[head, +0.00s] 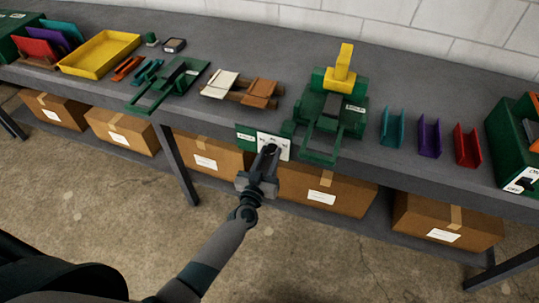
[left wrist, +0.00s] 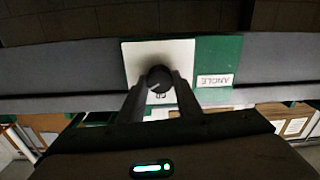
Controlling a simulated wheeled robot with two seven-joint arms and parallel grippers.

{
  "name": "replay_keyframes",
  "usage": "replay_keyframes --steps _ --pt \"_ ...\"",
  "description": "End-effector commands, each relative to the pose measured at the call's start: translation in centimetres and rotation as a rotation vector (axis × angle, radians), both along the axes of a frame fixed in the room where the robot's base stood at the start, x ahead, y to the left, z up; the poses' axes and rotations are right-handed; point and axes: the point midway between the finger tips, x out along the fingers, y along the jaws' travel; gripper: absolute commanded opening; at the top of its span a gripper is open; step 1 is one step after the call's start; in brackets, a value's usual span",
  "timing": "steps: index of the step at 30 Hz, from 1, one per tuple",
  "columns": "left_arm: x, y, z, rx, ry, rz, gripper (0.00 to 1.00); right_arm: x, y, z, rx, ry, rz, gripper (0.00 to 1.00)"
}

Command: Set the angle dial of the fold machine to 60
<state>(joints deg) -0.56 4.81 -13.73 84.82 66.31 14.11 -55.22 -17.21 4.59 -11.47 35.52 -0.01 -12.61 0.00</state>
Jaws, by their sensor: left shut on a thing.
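The angle dial is a dark round knob (left wrist: 160,78) on a white plate (left wrist: 133,62), beside a green panel part with an ANGLE label (left wrist: 215,80). A pale pointer mark shows on the knob, but I cannot read its setting; the scale is mostly hidden by knob and fingers. In the head view the white plate (head: 282,147) hangs at the bench's front edge, beside the green fold machine (head: 322,118) with its yellow upper part. My left gripper (head: 269,152) is shut on the knob, a finger on either side. My right gripper is not in view.
The grey bench (head: 385,168) carries another green machine (head: 172,85), a yellow tray (head: 100,53), brown and cream pieces (head: 240,88), and teal, purple and red channels (head: 429,135). A green box (head: 507,140) stands at far right. Cardboard boxes (head: 325,188) fill the lower shelf.

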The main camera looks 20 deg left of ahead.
Motion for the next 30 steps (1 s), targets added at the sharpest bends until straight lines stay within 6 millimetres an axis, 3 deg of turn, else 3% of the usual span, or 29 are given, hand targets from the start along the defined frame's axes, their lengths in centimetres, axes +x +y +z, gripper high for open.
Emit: replay_keyframes --steps 11,30 --pt "0.01 0.08 0.04 -0.228 0.008 0.001 0.08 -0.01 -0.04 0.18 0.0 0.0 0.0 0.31" --pt "0.03 0.25 -0.04 -0.807 0.025 0.001 0.08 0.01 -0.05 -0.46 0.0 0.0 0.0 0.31"
